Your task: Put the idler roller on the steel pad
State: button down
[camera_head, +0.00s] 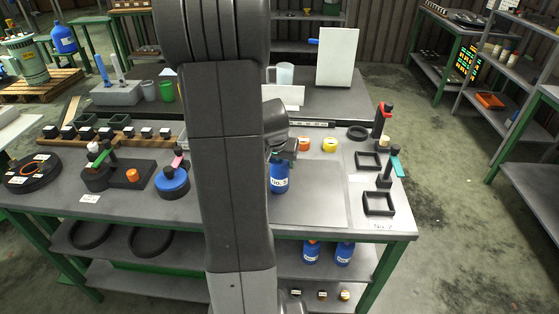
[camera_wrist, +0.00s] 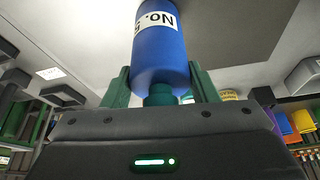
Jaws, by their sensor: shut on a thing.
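A blue roller (camera_head: 279,177) with a white "No." label, which I take for the idler roller, is at my gripper over the middle of the table. In the wrist view the roller (camera_wrist: 162,60) fills the top centre, and its green neck is between the green fingers of my gripper (camera_wrist: 162,92). My gripper is shut on that neck. A smooth grey panel (camera_head: 322,203), which looks like the steel pad, lies on the table right of the roller. I cannot tell whether the roller touches the surface below it. My arm hides part of the table.
An orange roll (camera_head: 304,144) and a yellow roll (camera_head: 330,145) stand behind the panel. Black square frames (camera_head: 378,204) and upright tools (camera_head: 387,168) line the right edge. A blue round part (camera_head: 172,184) and black fixtures (camera_head: 130,175) stand left of my arm. The panel's front is clear.

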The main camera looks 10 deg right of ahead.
jog(key=shift+f, duration=0.1)
jog(key=c, duration=0.6)
grip_release()
jog(key=shift+o, duration=0.2)
jog(key=shift+r, duration=0.4)
jog(key=v, duration=1.1)
jog(key=shift+s+a+r, duration=0.15)
jog(key=shift+s+r, duration=0.05)
jog(key=shift+s, duration=0.05)
